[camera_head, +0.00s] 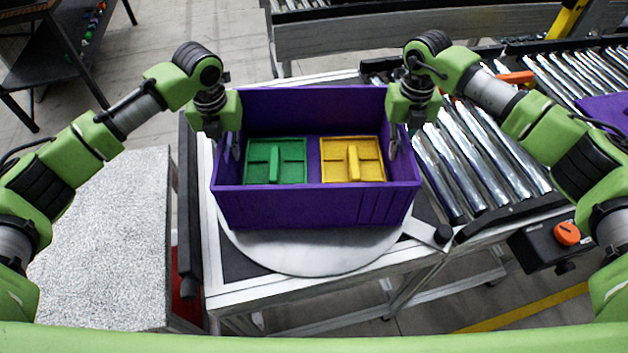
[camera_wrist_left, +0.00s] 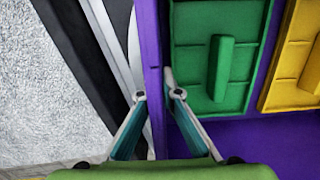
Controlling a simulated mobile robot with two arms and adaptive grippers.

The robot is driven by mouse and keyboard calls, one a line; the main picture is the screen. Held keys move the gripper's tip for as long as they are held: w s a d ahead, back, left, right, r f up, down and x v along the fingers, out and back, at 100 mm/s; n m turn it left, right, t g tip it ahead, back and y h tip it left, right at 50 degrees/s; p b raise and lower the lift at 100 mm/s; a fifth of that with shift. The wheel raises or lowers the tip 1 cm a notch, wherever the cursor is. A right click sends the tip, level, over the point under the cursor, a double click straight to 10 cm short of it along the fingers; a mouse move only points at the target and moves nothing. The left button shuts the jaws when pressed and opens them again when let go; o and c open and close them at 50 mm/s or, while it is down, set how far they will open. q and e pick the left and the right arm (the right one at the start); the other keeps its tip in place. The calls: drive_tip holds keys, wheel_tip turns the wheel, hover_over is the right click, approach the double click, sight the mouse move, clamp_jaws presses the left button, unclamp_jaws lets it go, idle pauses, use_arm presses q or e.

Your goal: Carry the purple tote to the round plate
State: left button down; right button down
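The purple tote (camera_head: 315,207) stands upright over the round plate (camera_head: 300,262); the plate's grey front part shows below it. Whether its base touches the plate is hidden. A green insert (camera_head: 258,171) and a yellow insert (camera_head: 368,172) lie inside. My left gripper (camera_head: 232,147) is at the tote's left wall; in the left wrist view its fingers (camera_wrist_left: 156,95) straddle the purple wall and close in on it. My right gripper (camera_head: 394,143) is at the right wall, one finger showing inside; its outer finger is hidden.
A roller conveyor (camera_head: 480,170) runs right of the tote, with another purple item (camera_head: 605,110) on it. A control box with an orange knob (camera_head: 567,233) sits at the right. A speckled grey surface (camera_head: 105,235) lies left. Another conveyor (camera_head: 400,35) stands behind.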

use_arm(q)
drive_tip(key=shift+f+b, duration=0.45)
use_arm(e)
drive_tip(key=shift+f, duration=0.5)
use_arm(q)
drive_tip(key=c, duration=2.2)
unclamp_jaws()
drive_tip(key=shift+s+r, duration=0.1)
drive_tip(key=shift+c, duration=0.2)
use_arm(e)
drive_tip(key=c, duration=2.2)
unclamp_jaws()
drive_tip(key=shift+s+r, duration=0.1)
drive_tip(key=shift+r, duration=0.05)
drive_tip(key=shift+c, duration=0.2)
use_arm(q)
drive_tip(key=r, duration=0.3)
drive_tip(key=s+r, duration=0.1)
drive_tip(key=r, duration=0.7)
drive_tip(key=shift+s, duration=0.15)
drive_tip(key=shift+r, duration=0.45)
use_arm(e)
drive_tip(key=shift+r, duration=0.15)
use_arm(q)
drive_tip(key=shift+s, duration=0.1)
use_arm(e)
wheel_tip(320, 180, up, 12)
drive_tip(key=shift+f, duration=0.15)
